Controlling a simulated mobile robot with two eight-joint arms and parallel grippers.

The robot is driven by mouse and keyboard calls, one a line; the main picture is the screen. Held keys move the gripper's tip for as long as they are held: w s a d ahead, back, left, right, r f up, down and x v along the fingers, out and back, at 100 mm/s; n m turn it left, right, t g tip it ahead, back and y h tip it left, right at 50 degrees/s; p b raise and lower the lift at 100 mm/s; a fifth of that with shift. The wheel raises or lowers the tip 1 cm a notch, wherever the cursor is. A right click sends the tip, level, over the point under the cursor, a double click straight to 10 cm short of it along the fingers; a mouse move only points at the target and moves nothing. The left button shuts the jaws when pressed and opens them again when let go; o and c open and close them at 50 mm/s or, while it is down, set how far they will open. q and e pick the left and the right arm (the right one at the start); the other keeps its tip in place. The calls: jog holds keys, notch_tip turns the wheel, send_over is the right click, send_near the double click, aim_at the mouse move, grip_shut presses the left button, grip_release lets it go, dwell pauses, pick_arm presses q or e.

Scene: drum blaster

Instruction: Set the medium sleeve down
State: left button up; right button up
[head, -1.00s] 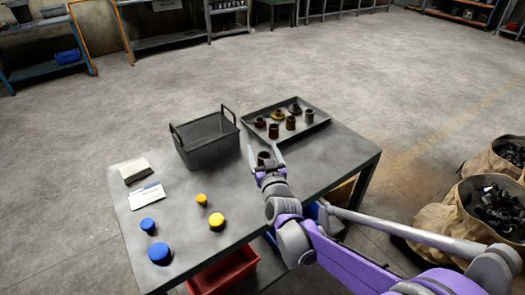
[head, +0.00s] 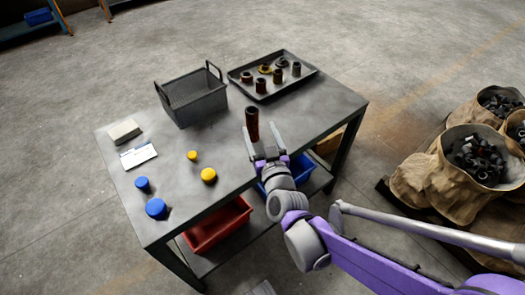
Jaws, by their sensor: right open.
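A dark brown sleeve (head: 252,120) stands upright on the grey metal table (head: 225,150), right of the table's middle. My right gripper (head: 261,129) is open, with its two fingers pointing away from me at the sleeve. The sleeve shows just beyond and near the left fingertip. I cannot tell whether a finger touches it. The dark tray (head: 303,80) at the back of the table holds several sleeves and ring-like parts. My left gripper is not in view.
A grey basket (head: 193,97) with handles stands left of the tray. Blue knobs (head: 156,208), yellow knobs (head: 209,175), a white card (head: 138,155) and a pale block (head: 124,131) lie on the left. Red (head: 216,227) and blue (head: 299,172) bins sit below. Sacks (head: 430,180) stand right.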

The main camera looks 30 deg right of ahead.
jog(key=a+f+y, duration=0.1)
jog(key=s+a+f+n+g+y, duration=0.1)
jog(key=a, duration=0.1)
jog(key=a+f+n+g+y, duration=0.1)
jog(key=a, duration=0.1)
jog(key=shift+s+a+f+y, duration=0.1)
jog(key=shift+s+a+y, duration=0.05)
jog(key=shift+y, duration=0.25)
jog(key=s+a+f+g+y, duration=0.1)
jog(key=s+a+f+g, duration=0.1)
jog(key=s, duration=0.1)
jog(key=s+a+f+n+g+y, duration=0.1)
jog(key=s+a+f+g, duration=0.1)
jog(key=a+f, duration=0.1)
jog(key=shift+s+a+f+n, duration=0.1)
jog(key=shift+s+f+n, duration=0.1)
jog(key=shift+s+n, duration=0.15)
jog(key=s+f+g, duration=0.3)
jog(key=s, duration=0.4)
jog(key=s+f+g, duration=0.3)
jog(key=s, duration=0.4)
jog(key=shift+a+g, duration=0.2)
jog(key=shift+g, duration=0.2)
jog(key=shift+r, duration=0.1)
